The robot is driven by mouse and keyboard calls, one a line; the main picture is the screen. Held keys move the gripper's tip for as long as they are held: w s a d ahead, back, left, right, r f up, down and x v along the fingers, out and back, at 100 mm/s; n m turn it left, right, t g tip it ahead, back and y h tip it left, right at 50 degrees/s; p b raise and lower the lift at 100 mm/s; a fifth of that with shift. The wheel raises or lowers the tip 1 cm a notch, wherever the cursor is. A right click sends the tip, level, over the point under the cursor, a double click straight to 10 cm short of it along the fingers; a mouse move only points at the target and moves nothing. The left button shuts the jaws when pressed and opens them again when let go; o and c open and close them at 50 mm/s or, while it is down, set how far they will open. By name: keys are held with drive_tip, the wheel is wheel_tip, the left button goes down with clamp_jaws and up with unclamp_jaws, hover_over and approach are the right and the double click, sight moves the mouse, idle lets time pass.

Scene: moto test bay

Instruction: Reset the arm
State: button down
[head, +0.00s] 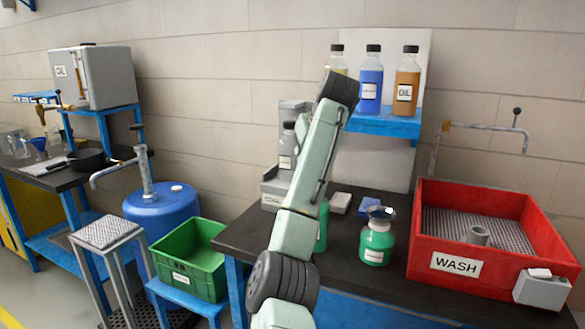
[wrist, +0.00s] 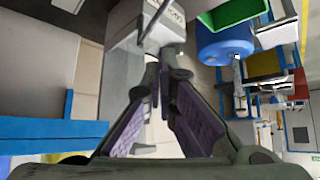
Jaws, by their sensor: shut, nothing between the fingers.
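My arm (head: 305,190) rises in the middle of the head view and bends at a dark joint near the wall shelf. My gripper (wrist: 160,75) shows in the wrist view with its fingers together and nothing between them. In the wrist view a grey machine with a label (wrist: 162,30) lies beyond the fingertips.
A dark bench (head: 342,240) bears a green jar (head: 377,243) and a red WASH tray (head: 425,240). A blue shelf (head: 385,124) holds several bottles. A green crate (head: 185,262) and a blue drum (head: 165,212) stand at left. My arm partly hides a green container (head: 322,228).

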drive_tip(key=shift+d+r, duration=0.25)
drive_tip(key=shift+d, duration=0.05)
